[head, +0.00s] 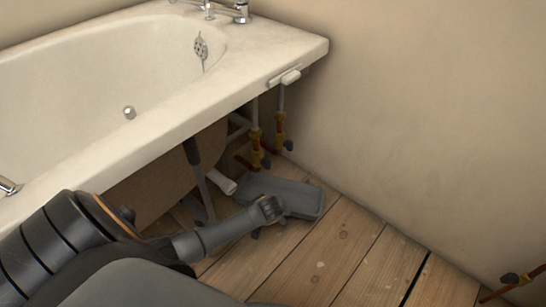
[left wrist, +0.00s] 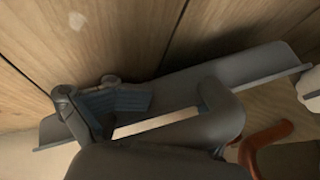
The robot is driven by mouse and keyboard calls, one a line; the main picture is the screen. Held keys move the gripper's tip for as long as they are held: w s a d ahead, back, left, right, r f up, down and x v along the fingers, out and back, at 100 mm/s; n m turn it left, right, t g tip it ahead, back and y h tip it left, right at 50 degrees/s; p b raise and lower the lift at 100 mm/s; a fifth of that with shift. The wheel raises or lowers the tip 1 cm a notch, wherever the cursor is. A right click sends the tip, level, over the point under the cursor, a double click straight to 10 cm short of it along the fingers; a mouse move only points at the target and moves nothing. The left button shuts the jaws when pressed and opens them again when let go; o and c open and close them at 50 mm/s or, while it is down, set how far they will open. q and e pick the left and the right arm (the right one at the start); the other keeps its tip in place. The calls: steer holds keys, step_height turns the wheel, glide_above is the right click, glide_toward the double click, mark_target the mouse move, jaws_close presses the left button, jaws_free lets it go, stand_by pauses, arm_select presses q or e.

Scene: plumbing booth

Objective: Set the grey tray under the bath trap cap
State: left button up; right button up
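The grey tray (head: 300,190), shallow and rectangular, is low by the floorboards beneath the bath's right end. My left gripper (head: 266,208) is at the tray's near left side in the head view. In the left wrist view, the tray (left wrist: 255,65) stretches across behind the gripper (left wrist: 150,105). Its fingers stand well apart, with bluish pads showing, and hide part of the tray. I cannot tell whether they touch it. A short white pipe piece (head: 222,183) shows just left of the tray; I cannot make out the trap cap. My right gripper is not in view.
The cream bath (head: 110,150) overhangs the floor space. Supply pipes with yellow and red valves (head: 257,145) stand behind the tray, close to the wall (head: 430,120). The floorboards (head: 340,245) in front are clear.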

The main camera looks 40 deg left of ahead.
arm_select(q)
steer(key=w+r, duration=0.2)
steer(key=r, duration=0.1)
steer(key=shift+w+a+t, duration=0.1)
steer(key=shift+t, duration=0.2)
steer(key=s+d+r, duration=0.3)
steer(key=s+r, duration=0.4)
steer(key=shift+s+d+r, duration=0.15)
steer(key=shift+s+d, duration=0.15)
steer(key=shift+s, duration=0.05)
